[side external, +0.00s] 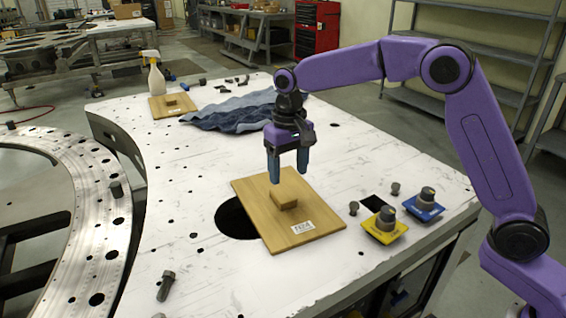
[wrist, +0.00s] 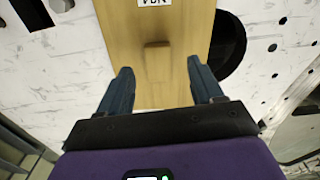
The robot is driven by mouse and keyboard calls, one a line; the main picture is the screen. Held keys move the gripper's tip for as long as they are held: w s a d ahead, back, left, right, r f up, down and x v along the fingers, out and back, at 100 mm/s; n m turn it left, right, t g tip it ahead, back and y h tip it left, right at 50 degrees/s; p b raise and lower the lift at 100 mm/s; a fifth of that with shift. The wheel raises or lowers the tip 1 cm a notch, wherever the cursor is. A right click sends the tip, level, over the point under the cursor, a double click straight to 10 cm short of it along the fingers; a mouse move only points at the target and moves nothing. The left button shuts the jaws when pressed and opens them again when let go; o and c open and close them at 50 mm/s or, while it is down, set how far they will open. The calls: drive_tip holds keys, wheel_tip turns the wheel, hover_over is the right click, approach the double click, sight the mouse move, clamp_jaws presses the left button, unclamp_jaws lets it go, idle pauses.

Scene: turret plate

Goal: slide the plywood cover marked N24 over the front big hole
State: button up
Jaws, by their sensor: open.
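A plywood cover (side external: 325,212) with a wooden block handle (side external: 283,197) lies flat on the white plate. Its white label (side external: 303,227) is too small to read surely. The cover lies over the right part of the front big hole (side external: 235,220); the hole's left part shows dark and open. My gripper (side external: 288,176) is open and empty above the handle, fingers pointing down. In the wrist view the cover (wrist: 185,40) and its handle (wrist: 157,58) lie between the open fingers (wrist: 160,68), the label is cut off at the top, and the hole (wrist: 236,45) shows to the right.
A yellow pad (side external: 384,226) and a blue pad (side external: 424,208), each with a grey knob, stand right of the cover near a square hole (side external: 373,203). A blue cloth (side external: 230,114), a second wooden board (side external: 160,110) and a spray bottle (side external: 156,78) are behind. A bolt (side external: 165,287) stands front left.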

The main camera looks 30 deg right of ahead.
sight(282, 194)
drive_tip(key=shift+m, duration=0.7)
drive_tip(key=w, duration=0.1)
drive_tip(key=w+f, duration=0.1)
drive_tip(key=w, duration=0.1)
drive_tip(key=shift+w+d+f, duration=0.15)
drive_tip(key=shift+w+d, duration=0.2)
drive_tip(key=shift+d, duration=0.05)
drive_tip(key=shift+f, duration=3.9)
drive_tip(key=c, duration=0.8)
